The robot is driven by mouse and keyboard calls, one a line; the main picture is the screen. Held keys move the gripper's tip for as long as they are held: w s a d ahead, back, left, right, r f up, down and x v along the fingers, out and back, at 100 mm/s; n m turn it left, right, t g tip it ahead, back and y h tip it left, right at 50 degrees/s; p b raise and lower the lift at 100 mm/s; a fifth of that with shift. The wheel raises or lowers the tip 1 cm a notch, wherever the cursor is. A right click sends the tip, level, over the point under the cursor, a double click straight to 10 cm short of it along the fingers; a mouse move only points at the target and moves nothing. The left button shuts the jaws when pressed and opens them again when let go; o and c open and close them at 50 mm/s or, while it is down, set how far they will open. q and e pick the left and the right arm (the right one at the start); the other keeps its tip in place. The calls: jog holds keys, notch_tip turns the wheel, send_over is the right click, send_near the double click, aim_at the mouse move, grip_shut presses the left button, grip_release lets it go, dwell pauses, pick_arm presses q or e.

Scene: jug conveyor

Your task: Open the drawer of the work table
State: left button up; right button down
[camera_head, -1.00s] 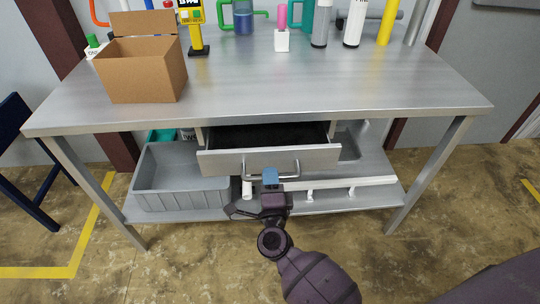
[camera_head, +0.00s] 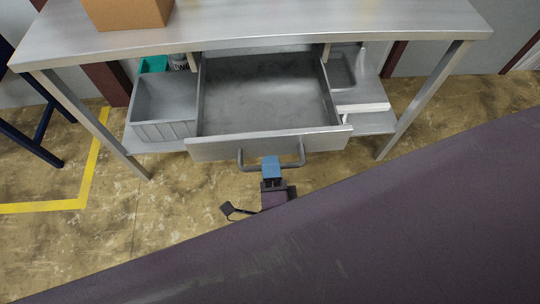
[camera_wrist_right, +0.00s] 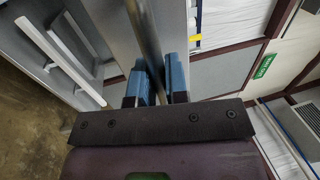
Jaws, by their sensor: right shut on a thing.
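The work table (camera_head: 300,22) has a grey metal drawer (camera_head: 265,95) under its top. The drawer is pulled far out, and its interior looks empty. A bar handle (camera_head: 292,165) is on the drawer front. My right gripper (camera_head: 271,166) is at the middle of the handle with its blue fingers shut on it. In the right wrist view the blue fingers (camera_wrist_right: 160,85) stand on either side of the handle bar (camera_wrist_right: 148,40). My left gripper is not in view. A large dark arm link of mine covers the lower right of the head view.
A grey bin (camera_head: 165,105) stands on the lower shelf left of the drawer. A cardboard box (camera_head: 128,12) is on the table top. A blue stand (camera_head: 42,135) is at the left, near a yellow floor line (camera_head: 85,170). The floor before the table is clear.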

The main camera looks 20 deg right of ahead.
jog(key=c, duration=1.2)
grip_release()
jog(key=shift+o, duration=0.2)
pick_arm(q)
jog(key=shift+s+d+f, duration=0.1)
pick_arm(e)
jog(key=shift+s+f, duration=0.1)
jog(key=shift+s, duration=0.05)
